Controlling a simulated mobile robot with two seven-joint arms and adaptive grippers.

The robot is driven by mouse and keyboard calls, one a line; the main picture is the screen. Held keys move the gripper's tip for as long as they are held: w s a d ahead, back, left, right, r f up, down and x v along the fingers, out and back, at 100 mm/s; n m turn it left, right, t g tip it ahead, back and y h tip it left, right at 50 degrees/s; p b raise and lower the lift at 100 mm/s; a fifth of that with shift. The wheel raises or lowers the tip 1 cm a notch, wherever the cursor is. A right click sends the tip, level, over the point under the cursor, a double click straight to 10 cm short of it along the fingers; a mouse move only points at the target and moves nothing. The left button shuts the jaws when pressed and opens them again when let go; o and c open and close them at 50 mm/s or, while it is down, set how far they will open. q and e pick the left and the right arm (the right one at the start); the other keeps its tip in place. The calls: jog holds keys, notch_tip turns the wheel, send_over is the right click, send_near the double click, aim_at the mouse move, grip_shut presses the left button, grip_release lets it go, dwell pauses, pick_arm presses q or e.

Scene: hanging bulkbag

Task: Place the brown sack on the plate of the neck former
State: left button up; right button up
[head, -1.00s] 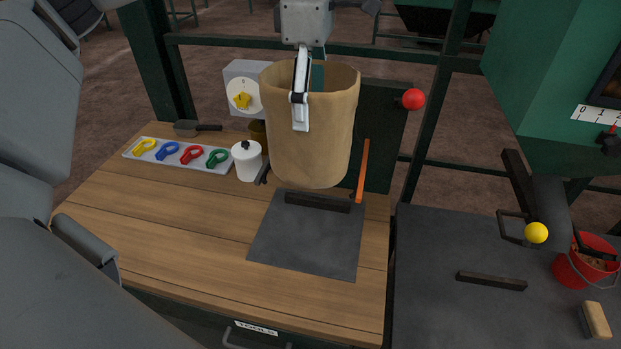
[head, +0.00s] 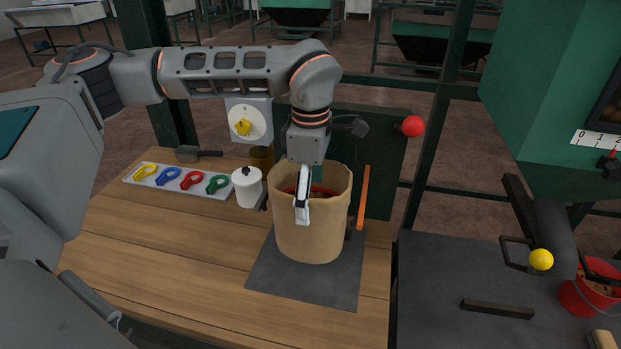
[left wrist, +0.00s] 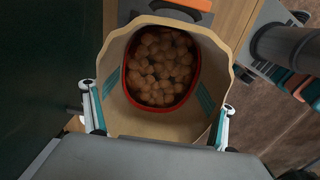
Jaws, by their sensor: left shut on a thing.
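The brown sack (head: 312,232) is upright, its open top facing up, over the dark grey plate (head: 275,278) on the wooden table. Its base covers the plate's middle; I cannot tell whether it touches. My left gripper (head: 304,196) is shut on the sack's upper part, coming from above, with one finger outside its front wall. In the left wrist view, the fingers (left wrist: 158,115) are at either side of the sack (left wrist: 150,122). Inside it show a red rim (left wrist: 127,88) and many round brown lumps (left wrist: 160,65). My right gripper is not in view.
An orange lever (head: 364,198) stands close right of the sack, with a red ball knob (head: 412,126) behind. A white lidded pot (head: 247,187) and a tray of coloured clips (head: 178,180) are at left. The table's front left is clear. A red bucket (head: 592,288) stands at right.

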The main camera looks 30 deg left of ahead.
pick_arm(q)
jog(key=shift+f, duration=2.15)
jog(key=o, duration=2)
jog(key=shift+f, duration=0.15)
jog(key=shift+o, duration=0.2)
notch_tip(320, 180, up, 12)
jog(key=shift+r, duration=0.1)
